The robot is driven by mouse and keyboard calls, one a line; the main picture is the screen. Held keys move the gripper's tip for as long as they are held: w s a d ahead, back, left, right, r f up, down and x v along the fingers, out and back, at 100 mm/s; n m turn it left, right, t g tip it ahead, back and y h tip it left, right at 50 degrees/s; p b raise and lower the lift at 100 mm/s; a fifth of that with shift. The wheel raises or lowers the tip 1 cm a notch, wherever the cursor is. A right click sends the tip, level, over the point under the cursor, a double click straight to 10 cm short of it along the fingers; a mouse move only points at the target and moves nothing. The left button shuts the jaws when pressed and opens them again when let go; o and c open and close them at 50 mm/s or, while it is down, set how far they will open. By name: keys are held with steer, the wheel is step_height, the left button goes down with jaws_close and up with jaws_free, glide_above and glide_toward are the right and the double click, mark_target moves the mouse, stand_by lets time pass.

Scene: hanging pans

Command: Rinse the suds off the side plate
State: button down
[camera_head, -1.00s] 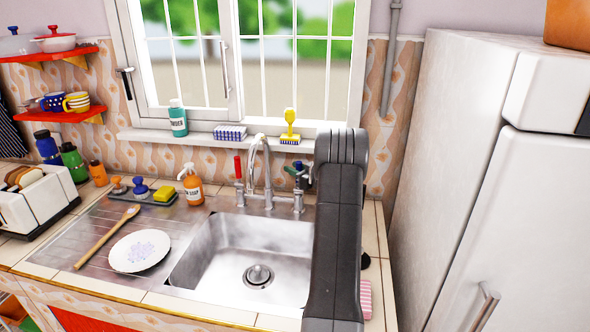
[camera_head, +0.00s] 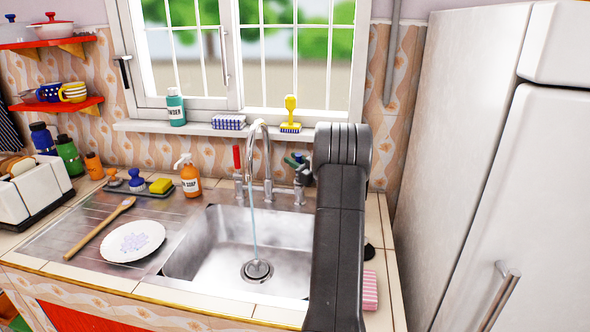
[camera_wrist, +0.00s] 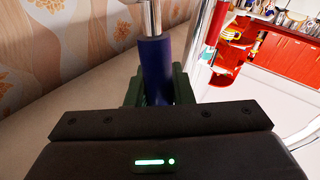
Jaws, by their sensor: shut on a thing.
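The white side plate (camera_head: 116,246) lies on the steel drainboard left of the sink, with pale lilac suds (camera_head: 134,242) on its middle. A thin stream of water (camera_head: 253,225) runs from the curved tap spout (camera_head: 257,128) into the sink basin (camera_head: 210,254), near the drain. My gripper (camera_wrist: 156,88) is shut on the blue tap handle (camera_wrist: 155,60), which stands between its dark green fingers in the wrist view. In the head view my arm hides most of the gripper. The red tap handle (camera_head: 237,158) stands left of the spout.
A wooden spoon (camera_head: 100,228) lies left of the plate. A pink striped cloth (camera_head: 370,290) lies right of the sink. The white fridge (camera_head: 460,130) bounds the right side. The basin is empty.

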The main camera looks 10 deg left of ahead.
steer(key=shift+s+f+n+b, duration=0.15)
steer(key=shift+s+n+b, duration=0.2)
steer(key=shift+b, duration=0.5)
steer(key=shift+y, duration=0.3)
steer(key=c, duration=1.3)
jaws_free()
steer(key=b+v, duration=0.1)
steer(key=v, duration=0.6)
steer(key=shift+s+d, duration=0.1)
steer(key=shift+d, duration=0.15)
